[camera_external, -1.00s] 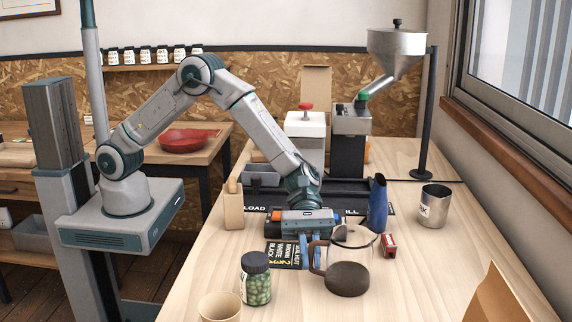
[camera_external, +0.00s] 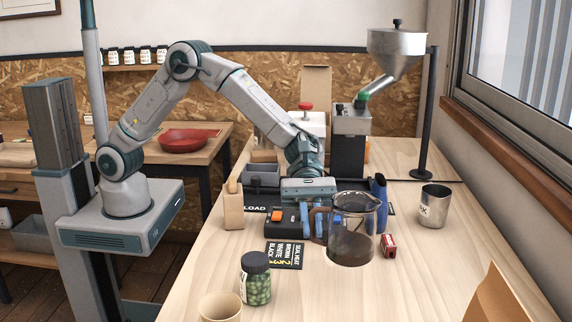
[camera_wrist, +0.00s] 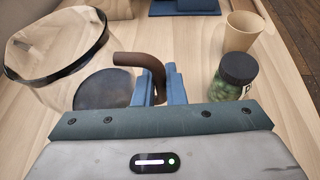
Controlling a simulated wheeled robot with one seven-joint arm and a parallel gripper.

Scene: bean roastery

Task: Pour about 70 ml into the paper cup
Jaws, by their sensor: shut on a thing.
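A glass carafe (camera_external: 364,214) with dark liquid and a brown handle is held up by my gripper (camera_external: 312,222). It hangs upright, seemingly a little above the table. In the wrist view the carafe (camera_wrist: 55,62) is at the left, and my gripper (camera_wrist: 160,82) is shut on its brown handle (camera_wrist: 142,62). The paper cup (camera_external: 220,306) stands at the near left of the table, apart from the carafe. It also shows at the upper right of the wrist view (camera_wrist: 243,30). The inside of the cup is not clear.
A jar of green beans (camera_external: 256,280) stands between the cup and the carafe. A dark label card (camera_external: 284,254), a small red box (camera_external: 389,246), a metal cup (camera_external: 434,206) and a blue object (camera_external: 379,202) are nearby. A paper bag (camera_external: 497,300) is at the near right. The front middle is clear.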

